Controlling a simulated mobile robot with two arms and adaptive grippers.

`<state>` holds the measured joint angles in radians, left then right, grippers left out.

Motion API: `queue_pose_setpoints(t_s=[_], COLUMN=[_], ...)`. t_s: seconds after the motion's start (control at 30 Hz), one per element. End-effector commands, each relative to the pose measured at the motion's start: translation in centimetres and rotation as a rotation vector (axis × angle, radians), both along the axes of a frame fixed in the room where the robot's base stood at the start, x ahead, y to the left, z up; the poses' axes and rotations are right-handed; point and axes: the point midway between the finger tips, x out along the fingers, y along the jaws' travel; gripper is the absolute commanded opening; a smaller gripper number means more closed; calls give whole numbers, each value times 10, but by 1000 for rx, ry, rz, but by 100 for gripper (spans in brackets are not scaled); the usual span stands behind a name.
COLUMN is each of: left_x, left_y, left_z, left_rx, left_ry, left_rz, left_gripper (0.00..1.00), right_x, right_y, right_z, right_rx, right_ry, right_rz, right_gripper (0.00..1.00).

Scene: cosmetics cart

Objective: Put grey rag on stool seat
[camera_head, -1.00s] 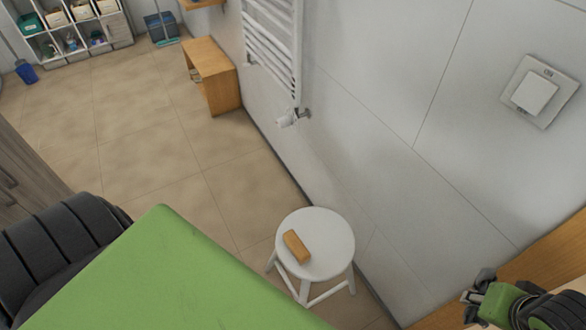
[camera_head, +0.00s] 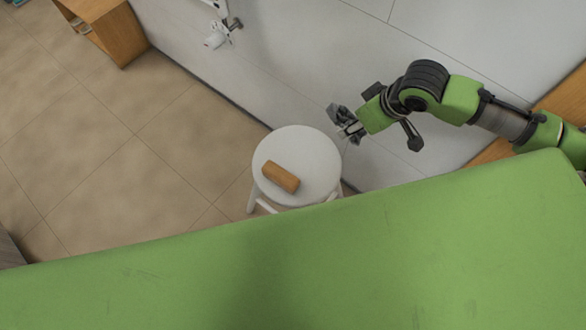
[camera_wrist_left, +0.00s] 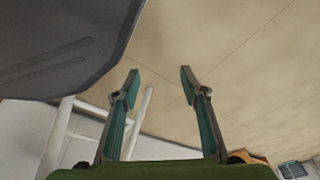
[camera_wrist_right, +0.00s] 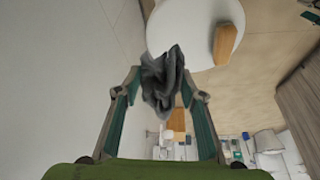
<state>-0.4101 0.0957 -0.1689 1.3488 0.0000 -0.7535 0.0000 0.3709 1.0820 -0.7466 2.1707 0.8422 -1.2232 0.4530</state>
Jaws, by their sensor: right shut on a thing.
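The white round stool seat (camera_head: 311,150) is in the middle of the head view, and also at the top of the right wrist view (camera_wrist_right: 180,32). My right gripper (camera_head: 350,128) is beside the seat's right edge, between it and the wall. It is shut on the crumpled grey rag (camera_wrist_right: 163,82), a dark bundle between the fingertips in the right wrist view. The rag looks apart from the seat; its exact height is unclear. My left gripper (camera_wrist_left: 159,82) shows only in its wrist view, open and empty, with white stool legs (camera_wrist_left: 143,122) behind it.
A brown block (camera_head: 281,177) lies on the front left part of the seat, leaving the back and right parts clear. A wall with a white radiator valve (camera_head: 216,40) runs behind the stool. A wooden bench (camera_head: 105,30) stands at the upper left; tiled floor is free.

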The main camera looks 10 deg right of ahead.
Motion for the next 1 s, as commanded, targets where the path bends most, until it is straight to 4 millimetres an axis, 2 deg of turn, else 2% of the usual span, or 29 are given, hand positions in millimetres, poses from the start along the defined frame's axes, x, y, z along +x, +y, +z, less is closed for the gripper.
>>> queue_pose_setpoints(t_s=[0.03, 0.13, 0.3, 0.47, 0.57, 0.67, 0.9, 1.0], left_x=[14, 32, 49, 54, 56, 59, 62, 60], left_y=[-2, -4, -6, -7, -7, -7, -6, -6], left_z=[-5, 12, 39, 55, 65, 79, 123, 145], left_rx=[-2, -4, -5, -6, -6, -7, -9, -9], left_ry=[-16, -34, -54, -62, -67, -76, -101, -113], left_rz=[2, 6, 10, 12, 13, 14, 18, 19], left_gripper=[40, 40, 40, 40, 40, 40, 40, 40], right_x=[5, 14, 27, 33, 35, 38, 49, 51], right_y=[-11, -26, -45, -52, -43, -21, 38, 51], right_z=[-26, -44, -62, -66, -72, -80, -107, -127], right_rx=[-5, -5, -4, -3, 0, 3, 1, -1], right_ry=[-1, -4, -6, -7, -5, -6, -8, -3], right_rz=[31, 99, 178, 211, 221, 224, 224, 220], right_gripper=[28, 28, 28, 28, 28, 28, 28, 28])
